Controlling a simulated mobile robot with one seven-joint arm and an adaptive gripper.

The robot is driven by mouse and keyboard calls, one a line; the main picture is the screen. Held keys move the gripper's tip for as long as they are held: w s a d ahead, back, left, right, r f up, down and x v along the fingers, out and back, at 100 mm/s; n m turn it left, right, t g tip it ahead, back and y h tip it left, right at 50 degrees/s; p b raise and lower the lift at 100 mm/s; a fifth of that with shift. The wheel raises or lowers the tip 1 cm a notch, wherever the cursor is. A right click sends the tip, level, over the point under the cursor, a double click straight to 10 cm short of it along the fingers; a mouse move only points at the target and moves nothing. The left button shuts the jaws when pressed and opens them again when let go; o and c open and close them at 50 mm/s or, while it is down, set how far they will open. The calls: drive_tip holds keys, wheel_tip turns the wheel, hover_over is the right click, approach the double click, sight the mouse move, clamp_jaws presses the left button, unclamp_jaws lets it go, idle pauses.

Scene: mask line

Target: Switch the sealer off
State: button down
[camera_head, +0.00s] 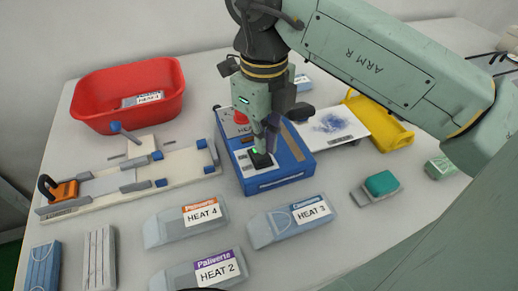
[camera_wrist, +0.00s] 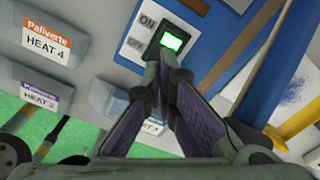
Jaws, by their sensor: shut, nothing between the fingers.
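The blue sealer (camera_head: 283,178) stands in the middle of the table in the head view, with a red knob or button (camera_head: 240,117) near its back. Its black rocker switch (camera_head: 260,160) glows green. In the wrist view the lit switch (camera_wrist: 173,41) sits beside a white label plate (camera_wrist: 137,45) reading ON and OFF. My gripper (camera_head: 268,148) points down over the front of the sealer, right at the switch. In the wrist view my gripper (camera_wrist: 165,62) is shut and empty, its tips by the switch's lower edge. Whether they touch it I cannot tell.
Grey bins labelled HEAT 4 (camera_head: 188,224), HEAT 3 (camera_head: 290,222) and HEAT 2 (camera_head: 205,272) stand in front. A red tub (camera_head: 125,85) and a jig board (camera_head: 130,180) lie left. A yellow tray (camera_head: 390,134) and a green sponge-like block (camera_head: 381,183) lie right.

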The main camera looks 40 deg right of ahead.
sight(263, 157)
drive_tip(key=shift+f+b, duration=1.15)
drive_tip(key=shift+f, duration=0.1)
idle(0.9)
drive_tip(key=shift+r, duration=0.15)
drive_tip(key=shift+r+p, duration=2.2)
drive_tip(key=shift+r, duration=1.25)
